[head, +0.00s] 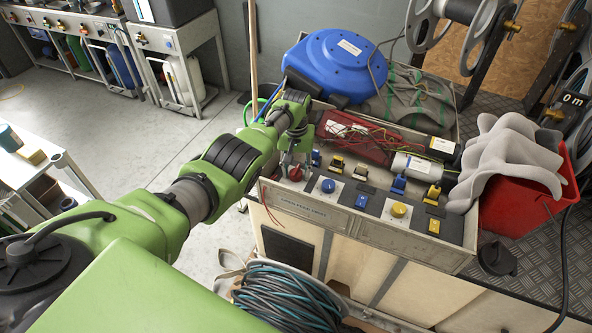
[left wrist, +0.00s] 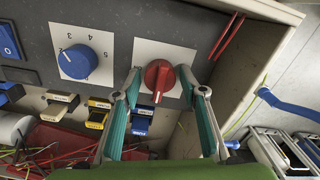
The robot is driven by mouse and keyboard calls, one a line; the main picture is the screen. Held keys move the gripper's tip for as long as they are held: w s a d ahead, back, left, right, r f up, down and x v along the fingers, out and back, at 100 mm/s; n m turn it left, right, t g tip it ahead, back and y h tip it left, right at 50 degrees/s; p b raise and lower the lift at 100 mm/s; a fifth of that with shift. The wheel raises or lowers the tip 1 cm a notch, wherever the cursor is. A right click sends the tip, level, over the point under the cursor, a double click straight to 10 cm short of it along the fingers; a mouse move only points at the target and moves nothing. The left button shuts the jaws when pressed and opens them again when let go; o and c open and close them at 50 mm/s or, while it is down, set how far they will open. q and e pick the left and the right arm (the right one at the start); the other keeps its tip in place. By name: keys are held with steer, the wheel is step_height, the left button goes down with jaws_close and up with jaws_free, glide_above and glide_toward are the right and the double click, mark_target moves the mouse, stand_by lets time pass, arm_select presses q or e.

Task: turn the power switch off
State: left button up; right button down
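A red rotary knob (head: 295,173) sits at the left end of the dark control panel. In the left wrist view the red knob (left wrist: 158,79) is on a white square plate, its grip bar upright in the picture. My left gripper (head: 294,163) is over this knob. In the left wrist view its two green-lined fingers stand apart, one on each side of the knob, with gaps between them and it. It holds nothing. No label naming the power switch can be read. My right gripper is in neither view.
A blue dial (head: 327,186), a yellow dial (head: 399,210) and several blue and yellow switches share the panel. Behind are a red tray (head: 353,139) of wires and a blue hose reel (head: 334,62). A red bin (head: 522,200) with grey cloth stands right.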

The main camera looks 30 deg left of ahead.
mark_target(296, 170)
arm_select(q)
steer(key=shift+r, duration=0.1)
step_height(296, 170, up, 12)
stand_by(0.8)
steer(key=shift+s+f, duration=0.1)
steer(key=shift+f, duration=0.1)
